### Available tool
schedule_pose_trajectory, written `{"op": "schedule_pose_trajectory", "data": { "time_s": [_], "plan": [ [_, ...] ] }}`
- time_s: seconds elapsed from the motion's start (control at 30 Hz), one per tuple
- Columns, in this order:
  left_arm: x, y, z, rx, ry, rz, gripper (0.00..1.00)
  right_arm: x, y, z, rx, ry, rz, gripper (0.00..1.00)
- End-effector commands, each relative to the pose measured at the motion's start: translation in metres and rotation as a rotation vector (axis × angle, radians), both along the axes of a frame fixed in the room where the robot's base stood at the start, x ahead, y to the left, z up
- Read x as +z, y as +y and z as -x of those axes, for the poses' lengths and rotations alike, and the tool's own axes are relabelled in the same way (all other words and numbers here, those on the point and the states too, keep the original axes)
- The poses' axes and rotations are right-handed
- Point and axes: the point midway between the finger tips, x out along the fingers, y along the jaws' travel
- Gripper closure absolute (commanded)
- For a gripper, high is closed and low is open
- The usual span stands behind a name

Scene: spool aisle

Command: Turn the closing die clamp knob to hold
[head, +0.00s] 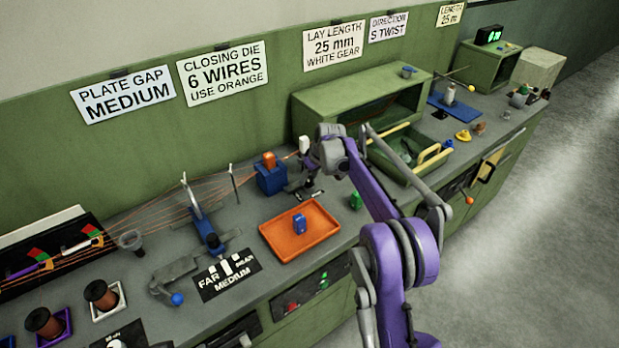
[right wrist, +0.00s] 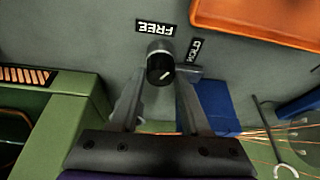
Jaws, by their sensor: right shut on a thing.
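The clamp knob (right wrist: 160,66) is a dark round knob with a short white mark, at the upper middle of the right wrist view. I cannot tell for sure which label the mark points at. My right gripper (right wrist: 158,78) is shut on the knob, a finger on either side. In the head view my right arm hides the knob. My left gripper is out of view.
An orange tray (head: 268,232) with a blue piece (head: 299,223) lies in front of the holder. A green open housing (head: 340,95) and a yellow-handled tray (head: 437,155) stand at right. Orange wires (head: 130,215) run in from the left. A sign (head: 222,72) says six wires, use orange.

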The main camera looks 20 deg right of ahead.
Motion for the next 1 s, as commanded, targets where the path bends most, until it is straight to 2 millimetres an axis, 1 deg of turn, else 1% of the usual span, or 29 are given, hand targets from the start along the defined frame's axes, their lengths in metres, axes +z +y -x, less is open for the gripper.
{"op": "schedule_pose_trajectory", "data": {
  "time_s": [0.2,0.47,0.8,1.0],
  "plan": [
    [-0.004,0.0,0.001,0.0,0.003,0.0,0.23,-0.001,0.002,0.001,-0.202,0.0,0.002,1.0],
    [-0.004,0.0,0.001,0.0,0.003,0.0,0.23,0.0,0.003,0.001,-0.448,0.001,0.002,1.0],
    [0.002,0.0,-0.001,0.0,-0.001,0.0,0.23,0.001,0.005,0.0,-0.757,0.001,0.002,1.0],
    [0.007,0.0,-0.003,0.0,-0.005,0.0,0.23,0.001,0.005,0.0,-0.899,0.001,0.002,1.0]
  ]
}}
